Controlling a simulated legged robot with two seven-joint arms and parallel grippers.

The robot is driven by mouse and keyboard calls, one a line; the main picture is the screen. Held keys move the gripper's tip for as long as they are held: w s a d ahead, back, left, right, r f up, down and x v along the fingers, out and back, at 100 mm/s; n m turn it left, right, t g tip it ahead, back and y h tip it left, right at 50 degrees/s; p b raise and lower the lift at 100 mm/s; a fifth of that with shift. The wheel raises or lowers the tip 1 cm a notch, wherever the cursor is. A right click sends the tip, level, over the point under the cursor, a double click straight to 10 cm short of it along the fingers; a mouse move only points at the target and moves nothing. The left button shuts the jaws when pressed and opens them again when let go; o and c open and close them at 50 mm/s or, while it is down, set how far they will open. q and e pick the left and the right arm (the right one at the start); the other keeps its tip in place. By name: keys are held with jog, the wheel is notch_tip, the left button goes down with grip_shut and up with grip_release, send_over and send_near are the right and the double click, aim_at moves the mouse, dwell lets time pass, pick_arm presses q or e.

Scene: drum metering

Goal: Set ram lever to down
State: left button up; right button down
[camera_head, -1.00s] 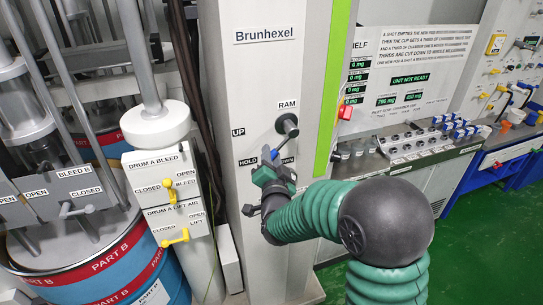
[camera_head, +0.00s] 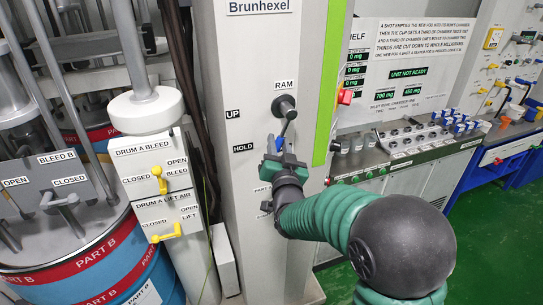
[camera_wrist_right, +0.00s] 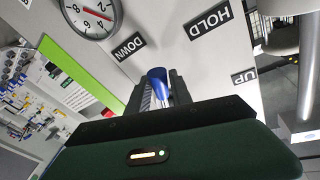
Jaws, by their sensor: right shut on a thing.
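The ram lever has a black hub (camera_head: 284,105) under the RAM label on the pale column. Its blue handle (camera_head: 284,127) points downward from the hub, leaning slightly left. My right gripper (camera_head: 280,147) is at the handle's lower end, shut on it. In the right wrist view the blue handle (camera_wrist_right: 157,84) sits between the dark fingers of my right gripper (camera_wrist_right: 162,92). The HOLD label (camera_head: 243,148) is left of the gripper and the UP label (camera_head: 233,113) is higher. The DOWN label (camera_wrist_right: 130,46) shows in the wrist view; the gripper hides it in the head view.
Left of the column stand yellow drum valves (camera_head: 160,180) on a white box and a red-banded blue drum (camera_head: 120,262). A round gauge (camera_wrist_right: 90,17) is near the lever in the wrist view. A bench (camera_head: 420,150) with small cups runs along the right.

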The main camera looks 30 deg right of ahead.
jog(key=shift+s+d+n+t+b, duration=0.2)
jog(key=shift+d+n+t+b, duration=0.15)
jog(key=shift+d+n+b, duration=0.75)
jog(key=shift+s+d+n+t+b, duration=0.2)
jog(key=shift+d+n+t+b, duration=0.3)
jog(key=shift+n+b, duration=1.05)
jog(key=shift+d+r, duration=0.1)
jog(key=c, duration=1.4)
grip_release()
jog(key=shift+o, duration=1.3)
jog(key=shift+w+d+f, duration=0.1)
jog(key=shift+w+f, duration=0.1)
jog(key=shift+d+f, duration=0.1)
jog(key=shift+f, duration=0.1)
